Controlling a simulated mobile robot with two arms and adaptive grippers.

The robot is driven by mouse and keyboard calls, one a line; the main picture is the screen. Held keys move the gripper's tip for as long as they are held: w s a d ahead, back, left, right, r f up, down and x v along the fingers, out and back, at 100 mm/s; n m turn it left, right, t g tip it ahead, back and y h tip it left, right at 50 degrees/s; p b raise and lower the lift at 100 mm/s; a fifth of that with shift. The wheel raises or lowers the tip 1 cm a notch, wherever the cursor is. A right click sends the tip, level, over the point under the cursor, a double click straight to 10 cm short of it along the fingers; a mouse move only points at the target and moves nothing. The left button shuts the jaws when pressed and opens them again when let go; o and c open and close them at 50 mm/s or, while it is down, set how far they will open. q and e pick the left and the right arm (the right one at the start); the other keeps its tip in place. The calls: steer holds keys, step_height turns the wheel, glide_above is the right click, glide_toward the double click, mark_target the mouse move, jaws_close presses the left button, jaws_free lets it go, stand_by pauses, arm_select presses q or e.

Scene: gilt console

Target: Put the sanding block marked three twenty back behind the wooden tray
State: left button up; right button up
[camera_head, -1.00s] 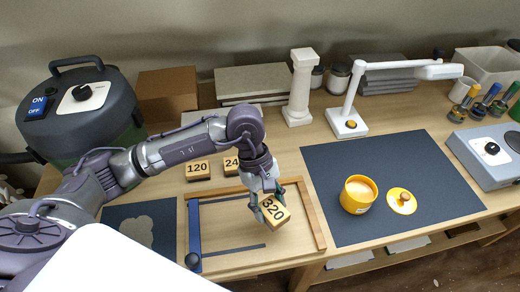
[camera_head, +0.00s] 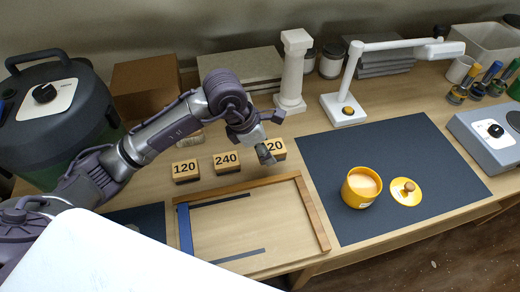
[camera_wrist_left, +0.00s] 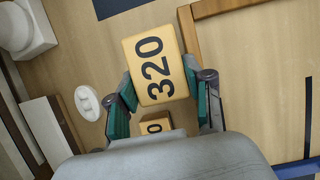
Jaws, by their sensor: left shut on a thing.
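The sanding block marked 320 (camera_head: 279,147) is behind the back rail of the wooden tray (camera_head: 314,215), to the right of the 240 block (camera_head: 227,162). My left gripper (camera_head: 265,152) is shut on it and hides the first digit in the head view. In the left wrist view the whole 320 label on the block (camera_wrist_left: 155,68) shows between the fingers of my left gripper (camera_wrist_left: 163,95). I cannot tell whether the block touches the table. The block marked 120 (camera_head: 185,171) stands further left. My right gripper is not in view.
A white column (camera_head: 292,75) and a white lamp (camera_head: 345,110) stand behind the block. A dark mat (camera_head: 400,145) with a yellow pot (camera_head: 360,188) and its lid (camera_head: 405,191) lies to the right. The tray's inside is mostly clear, with thin dark strips.

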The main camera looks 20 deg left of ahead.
arm_select(q)
steer(key=w+a+f, duration=0.2)
steer(key=shift+w+a, duration=0.2)
steer(key=shift+w, duration=0.15)
step_height(320, 180, down, 4)
steer(key=shift+r+p, duration=0.2)
steer(key=shift+p, duration=0.55)
steer(key=shift+f, duration=0.35)
steer(key=o, duration=1.1)
steer(key=shift+f, duration=0.1)
